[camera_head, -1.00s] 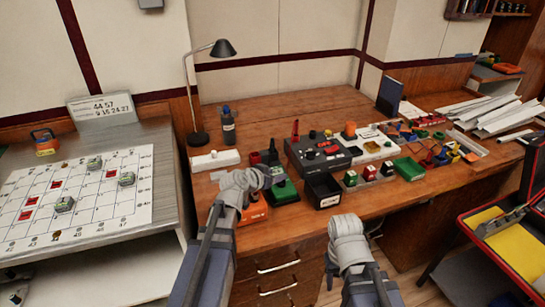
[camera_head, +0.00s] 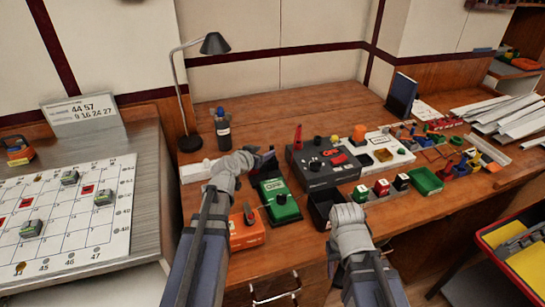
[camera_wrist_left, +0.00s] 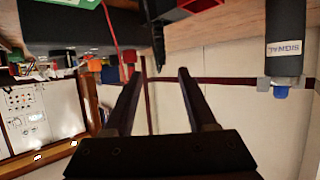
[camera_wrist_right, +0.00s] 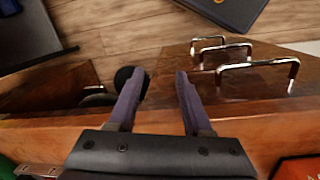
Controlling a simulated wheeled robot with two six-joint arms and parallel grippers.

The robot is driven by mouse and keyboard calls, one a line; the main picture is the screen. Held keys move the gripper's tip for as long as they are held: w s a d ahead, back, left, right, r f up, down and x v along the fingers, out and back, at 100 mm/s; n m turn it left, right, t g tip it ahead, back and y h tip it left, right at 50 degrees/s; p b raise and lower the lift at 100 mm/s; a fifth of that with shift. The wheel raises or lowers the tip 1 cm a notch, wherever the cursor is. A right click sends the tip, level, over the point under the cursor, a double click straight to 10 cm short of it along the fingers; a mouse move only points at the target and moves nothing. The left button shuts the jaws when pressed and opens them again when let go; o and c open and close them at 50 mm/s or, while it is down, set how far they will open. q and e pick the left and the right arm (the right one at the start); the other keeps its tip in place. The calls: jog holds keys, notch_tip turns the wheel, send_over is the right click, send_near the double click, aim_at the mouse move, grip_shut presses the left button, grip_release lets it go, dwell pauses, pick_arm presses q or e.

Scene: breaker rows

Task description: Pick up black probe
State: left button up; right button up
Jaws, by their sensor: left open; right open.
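My left gripper (camera_head: 258,160) is beside the dark probe holder behind the green meter (camera_head: 280,202). In the left wrist view its fingers (camera_wrist_left: 160,75) are open and empty. A slim black probe (camera_wrist_left: 157,42) stands out from the holder there, just beyond the fingertips and roughly in line with the gap between them. A red part (camera_wrist_left: 200,5) of the holder and a thin red line show near it. In the head view my left gripper partly hides the holder.
An orange box (camera_head: 247,232) lies in front of the meter. Drawer handles (camera_wrist_right: 222,47) are below my right gripper.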

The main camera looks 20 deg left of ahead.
aim_at(271, 147)
pick_arm(q)
jog(key=shift+b+x, duration=1.55)
jog(key=shift+x, duration=2.35)
jog(key=shift+a, duration=0.1)
jog(key=shift+c, duration=0.4)
grip_shut()
